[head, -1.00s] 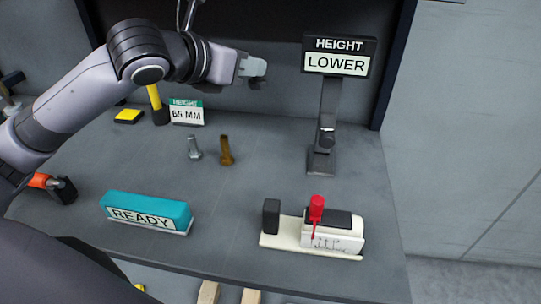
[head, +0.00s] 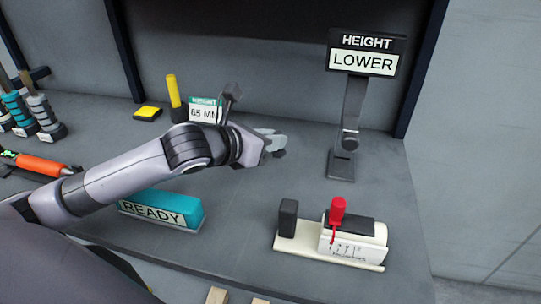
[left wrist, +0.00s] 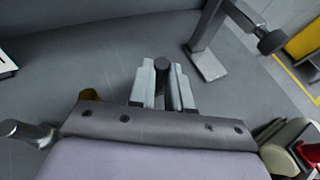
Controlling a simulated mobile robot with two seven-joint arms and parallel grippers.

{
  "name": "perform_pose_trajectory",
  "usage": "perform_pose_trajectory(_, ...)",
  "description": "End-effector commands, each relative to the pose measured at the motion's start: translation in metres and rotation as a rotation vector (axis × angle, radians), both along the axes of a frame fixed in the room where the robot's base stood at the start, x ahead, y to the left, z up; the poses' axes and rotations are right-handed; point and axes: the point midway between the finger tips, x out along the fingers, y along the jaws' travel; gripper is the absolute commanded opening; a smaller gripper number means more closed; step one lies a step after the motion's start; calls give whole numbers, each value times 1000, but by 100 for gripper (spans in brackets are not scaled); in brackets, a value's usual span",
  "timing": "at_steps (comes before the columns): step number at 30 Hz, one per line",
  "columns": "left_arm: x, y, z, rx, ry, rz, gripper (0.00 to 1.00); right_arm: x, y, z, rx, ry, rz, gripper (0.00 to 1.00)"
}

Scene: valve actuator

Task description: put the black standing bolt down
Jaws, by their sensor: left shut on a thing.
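My left gripper (head: 272,143) is over the middle of the grey bench, left of the height sign stand. In the left wrist view my left gripper (left wrist: 163,84) is shut on the black bolt (left wrist: 185,88). The bolt's round end faces the camera between the two pale fingers. The fingers hide most of its length, and I cannot tell whether its lower end touches the bench. A silver bolt (left wrist: 24,132) and part of a brass one (left wrist: 89,95) show in the left wrist view. My arm hides both in the head view. My right gripper is not in view.
The height sign (head: 364,54) reads LOWER on its stand (head: 348,135). A white-based device with a red lever (head: 338,212) is at the front right. A teal READY block (head: 163,208) lies below my arm. Bare bench lies between the gripper and the stand.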

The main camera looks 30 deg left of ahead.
Motion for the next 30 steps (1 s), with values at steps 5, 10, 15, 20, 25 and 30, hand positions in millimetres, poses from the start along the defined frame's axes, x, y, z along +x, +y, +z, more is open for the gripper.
perform_pose_trajectory(5, 0, -1, -27, -3, 5, 1, 0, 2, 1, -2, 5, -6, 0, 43)
perform_pose_trajectory(10, 0, 0, -36, -1, 0, 0, 0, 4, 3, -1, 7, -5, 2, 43)
perform_pose_trajectory(15, 0, 0, -35, 0, 0, 0, 0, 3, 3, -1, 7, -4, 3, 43)
perform_pose_trajectory(20, 0, 0, -39, 1, 0, 0, 0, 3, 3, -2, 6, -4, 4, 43)
perform_pose_trajectory(25, 0, 0, -39, 0, 1, 0, 44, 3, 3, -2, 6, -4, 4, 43)
perform_pose_trajectory(30, 0, 0, -39, 0, 1, 0, 44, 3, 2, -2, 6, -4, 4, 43)
